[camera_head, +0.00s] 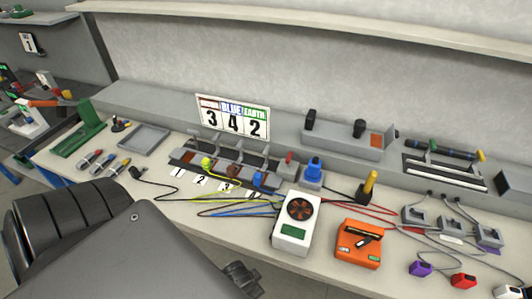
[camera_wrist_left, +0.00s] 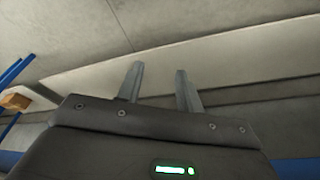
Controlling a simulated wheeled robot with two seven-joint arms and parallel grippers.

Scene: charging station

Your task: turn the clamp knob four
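A grey clamp block (camera_head: 190,158) stands on the bench in the middle of the head view. Number cards lie along its front; the fourth card (camera_head: 252,194) is partly covered by cables. A blue piece (camera_head: 258,179) sits near the block's right end, close to the fourth card; I cannot tell whether it is clamp knob four. A yellow-green plug (camera_head: 206,162) sits further left. My left gripper (camera_wrist_left: 159,70) shows two separated fingers with nothing between them, facing a pale bench edge or shelf, away from the clamps. My right gripper is out of view.
A sign reading 3 4 2 (camera_head: 232,118) stands behind the block. Loose cables cross the bench front. A grey tray (camera_head: 144,138) lies left.

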